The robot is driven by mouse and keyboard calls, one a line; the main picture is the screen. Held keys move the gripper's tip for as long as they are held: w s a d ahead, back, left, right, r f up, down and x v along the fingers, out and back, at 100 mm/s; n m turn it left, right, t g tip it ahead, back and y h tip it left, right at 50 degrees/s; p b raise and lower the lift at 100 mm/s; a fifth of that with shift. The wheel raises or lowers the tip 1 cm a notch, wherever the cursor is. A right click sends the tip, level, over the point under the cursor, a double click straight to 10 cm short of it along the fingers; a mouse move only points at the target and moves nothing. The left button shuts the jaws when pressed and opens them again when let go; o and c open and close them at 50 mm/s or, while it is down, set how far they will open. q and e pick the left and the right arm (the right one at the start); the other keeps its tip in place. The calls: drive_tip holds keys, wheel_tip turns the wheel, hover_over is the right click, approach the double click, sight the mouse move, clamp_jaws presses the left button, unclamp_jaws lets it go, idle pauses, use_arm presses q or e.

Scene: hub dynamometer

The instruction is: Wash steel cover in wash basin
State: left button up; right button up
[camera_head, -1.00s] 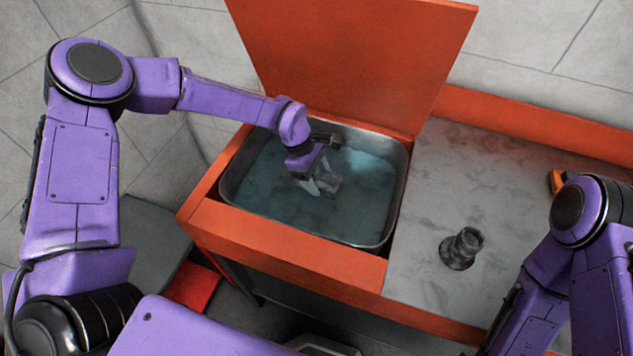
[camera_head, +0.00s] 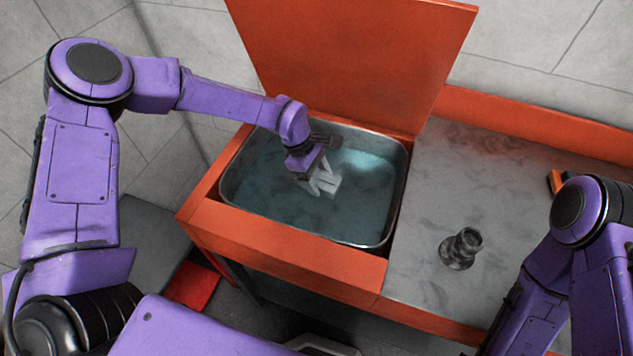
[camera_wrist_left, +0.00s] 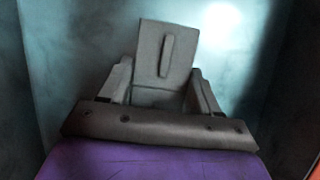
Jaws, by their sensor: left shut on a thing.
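The wash basin (camera_head: 372,220) is a steel tub of bluish water set in an orange cabinet. My left gripper (camera_head: 322,186) is inside the basin, pointing down at the water. It is shut on the steel cover (camera_head: 334,180), a small grey piece. In the left wrist view the cover (camera_wrist_left: 166,52) is a flat grey plate with a raised bar, held between the fingers of my left gripper (camera_wrist_left: 163,88). I cannot tell how deep the cover sits in the water. My right arm shows at the right edge, but its gripper is out of view.
The orange lid (camera_head: 350,60) stands open behind the basin. A dark metal stepped part (camera_head: 461,248) stands on the grey worktop (camera_head: 430,180) right of the basin. An orange and black object (camera_head: 556,182) lies farther right, partly behind my right arm. The worktop between them is clear.

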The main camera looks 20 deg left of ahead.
use_arm(q)
drive_tip(key=shift+r+p, duration=4.45)
drive_tip(key=shift+r, duration=2.1)
wheel_tip(320, 180, up, 4)
drive_tip(key=p, duration=0.3)
hover_over(318, 178)
drive_tip(key=shift+f, duration=0.1)
